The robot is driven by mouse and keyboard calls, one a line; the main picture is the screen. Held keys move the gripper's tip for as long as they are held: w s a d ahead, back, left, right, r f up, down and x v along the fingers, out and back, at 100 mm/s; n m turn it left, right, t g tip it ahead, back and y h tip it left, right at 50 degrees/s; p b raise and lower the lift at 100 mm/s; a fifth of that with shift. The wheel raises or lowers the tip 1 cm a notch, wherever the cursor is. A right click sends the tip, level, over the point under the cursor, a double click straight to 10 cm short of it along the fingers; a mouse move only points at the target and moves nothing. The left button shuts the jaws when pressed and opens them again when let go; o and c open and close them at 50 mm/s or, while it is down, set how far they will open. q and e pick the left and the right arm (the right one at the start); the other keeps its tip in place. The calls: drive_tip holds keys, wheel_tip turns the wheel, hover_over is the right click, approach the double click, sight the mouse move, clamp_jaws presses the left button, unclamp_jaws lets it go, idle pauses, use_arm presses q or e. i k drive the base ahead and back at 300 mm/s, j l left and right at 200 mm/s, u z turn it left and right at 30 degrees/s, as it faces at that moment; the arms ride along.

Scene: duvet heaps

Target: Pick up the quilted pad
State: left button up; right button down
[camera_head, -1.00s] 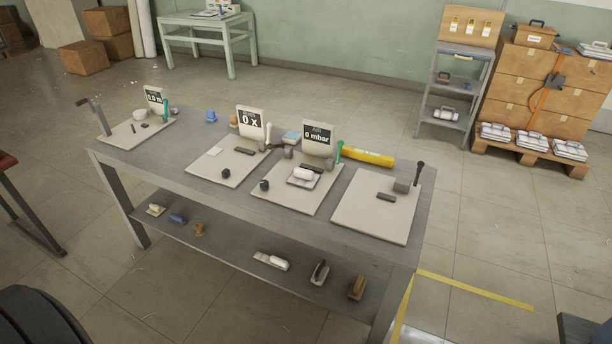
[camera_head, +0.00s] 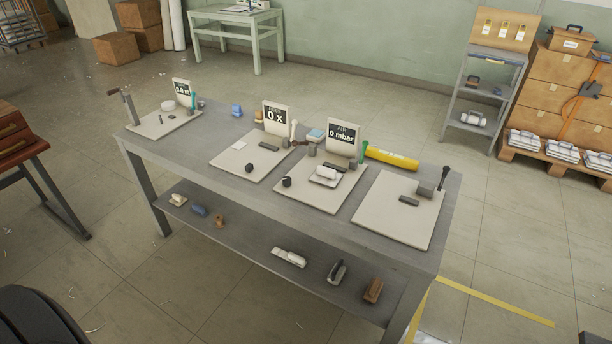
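I cannot make out a clearly quilted pad in the head view. A light-blue-topped block (camera_head: 316,134) stands at the back of the table between two display signs. A white rounded object on a plate (camera_head: 325,175) sits on the third board. Neither of my grippers shows in the picture.
A grey workbench (camera_head: 285,211) carries several pale boards, signs and a yellow cylinder (camera_head: 391,158). Its lower shelf (camera_head: 245,239) holds several small tools. A grey shelf rack (camera_head: 482,92) and stacked cartons stand back right. A wooden-topped table (camera_head: 24,150) is at left. Floor around the bench is open.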

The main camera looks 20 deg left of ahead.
sight(328, 177)
drive_tip(key=i+l+u, duration=0.2)
drive_tip(key=u, duration=0.2)
drive_tip(key=i+l+u, duration=0.15)
drive_tip(key=l+u, duration=0.3)
drive_tip(key=i+l+u, duration=0.1)
drive_tip(key=l+u, duration=0.3)
